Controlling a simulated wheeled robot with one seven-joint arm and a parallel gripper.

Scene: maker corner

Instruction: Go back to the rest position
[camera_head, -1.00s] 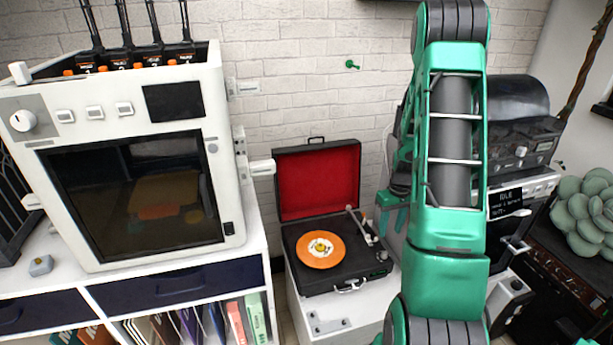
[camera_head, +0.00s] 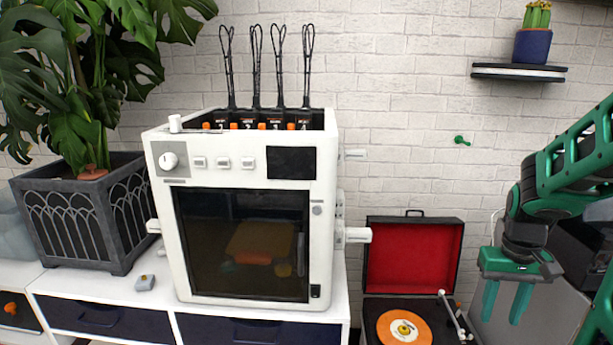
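My gripper (camera_head: 504,302) is at the lower right, at the end of my green arm. Its two green fingers point down and stand apart, with nothing visible between them. It hangs to the right of the record player's open lid, apart from it. The arm reaches in from the right edge.
A white machine (camera_head: 160,230) with a dark glass door stands on a white cabinet (camera_head: 110,290). A plant in a grey planter (camera_head: 75,225) stands to its left. An open record player (camera_head: 415,260) holds an orange record. A wall shelf (camera_head: 518,73) bears a cactus.

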